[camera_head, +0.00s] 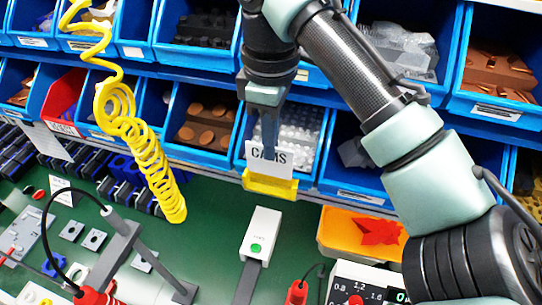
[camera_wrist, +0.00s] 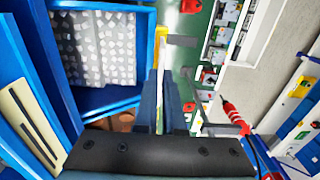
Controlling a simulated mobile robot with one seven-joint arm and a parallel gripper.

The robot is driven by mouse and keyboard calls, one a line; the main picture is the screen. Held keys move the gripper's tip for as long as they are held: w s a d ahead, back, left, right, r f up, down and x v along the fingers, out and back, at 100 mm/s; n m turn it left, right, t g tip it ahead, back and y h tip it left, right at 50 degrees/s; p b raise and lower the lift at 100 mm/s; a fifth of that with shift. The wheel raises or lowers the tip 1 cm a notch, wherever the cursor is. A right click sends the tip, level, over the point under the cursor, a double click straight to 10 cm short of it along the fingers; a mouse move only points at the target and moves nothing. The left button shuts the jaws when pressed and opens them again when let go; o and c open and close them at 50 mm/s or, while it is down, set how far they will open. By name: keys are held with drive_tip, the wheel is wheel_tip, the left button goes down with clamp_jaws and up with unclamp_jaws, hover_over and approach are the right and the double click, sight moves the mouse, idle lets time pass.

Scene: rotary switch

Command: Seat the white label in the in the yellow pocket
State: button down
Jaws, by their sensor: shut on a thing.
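The white label (camera_head: 268,160), printed "CAMS", is upright in front of a blue bin of clear parts. My gripper (camera_head: 269,142) is shut on its upper part from above. The yellow pocket (camera_head: 270,187) is on the bin's front edge, directly below the label. The label's lower edge meets the pocket's upper part in the picture; I cannot tell whether it is inside the slot. In the wrist view, the label (camera_wrist: 160,45) shows nearly edge-on beyond the fingers (camera_wrist: 160,95), with the yellow pocket (camera_wrist: 183,40) beside it.
Blue bins stand in two rows, with a red bin (camera_head: 62,103) at left. A coiled yellow hose (camera_head: 148,140) hangs left of my gripper. A white device with a green button (camera_head: 260,232) stands on the green bench below the pocket. An orange tray (camera_head: 340,235) lies to the right.

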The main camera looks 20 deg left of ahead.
sight(271, 175)
drive_tip(key=shift+f, duration=2)
drive_tip(key=shift+f, duration=0.15)
drive_tip(key=c, duration=1)
unclamp_jaws()
wheel_tip(271, 175, up, 12)
drive_tip(key=shift+r, duration=0.2)
